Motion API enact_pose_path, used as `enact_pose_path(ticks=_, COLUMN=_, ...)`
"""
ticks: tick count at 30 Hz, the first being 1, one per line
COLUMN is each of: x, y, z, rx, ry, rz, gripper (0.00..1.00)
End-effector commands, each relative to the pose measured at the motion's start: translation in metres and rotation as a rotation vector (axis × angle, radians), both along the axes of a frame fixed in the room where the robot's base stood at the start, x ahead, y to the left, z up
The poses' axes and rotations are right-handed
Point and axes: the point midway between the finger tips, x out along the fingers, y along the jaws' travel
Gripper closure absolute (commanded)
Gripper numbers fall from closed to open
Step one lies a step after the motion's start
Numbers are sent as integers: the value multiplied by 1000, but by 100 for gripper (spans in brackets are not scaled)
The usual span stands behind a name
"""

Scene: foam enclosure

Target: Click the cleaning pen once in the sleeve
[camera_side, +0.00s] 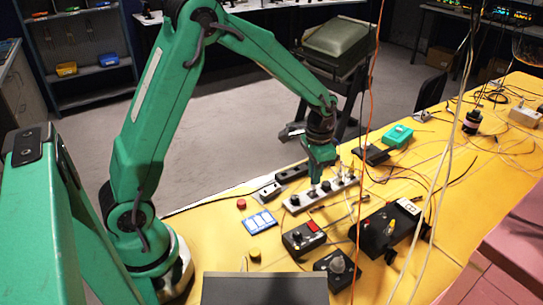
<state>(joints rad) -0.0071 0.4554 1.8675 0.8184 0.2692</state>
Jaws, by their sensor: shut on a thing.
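My gripper (317,176) is at the end of the green arm, pointing down over a pale strip (345,181) with several dark and light fittings along it. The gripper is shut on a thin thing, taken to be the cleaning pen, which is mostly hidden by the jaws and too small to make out. Which fitting is the sleeve cannot be told at this size.
Black control boxes (304,238) and a larger black device (385,232) stand in front on the yellow table (215,230). A blue-and-white block (259,222) lies left, a green box (397,136) behind right. Loose cables hang and lie at right.

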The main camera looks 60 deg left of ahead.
Motion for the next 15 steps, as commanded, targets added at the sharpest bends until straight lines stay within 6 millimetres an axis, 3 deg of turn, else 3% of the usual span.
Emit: enact_pose_path(ticks=15, x=0, y=0, z=19, rx=0, ry=-1, rz=0, gripper=100)
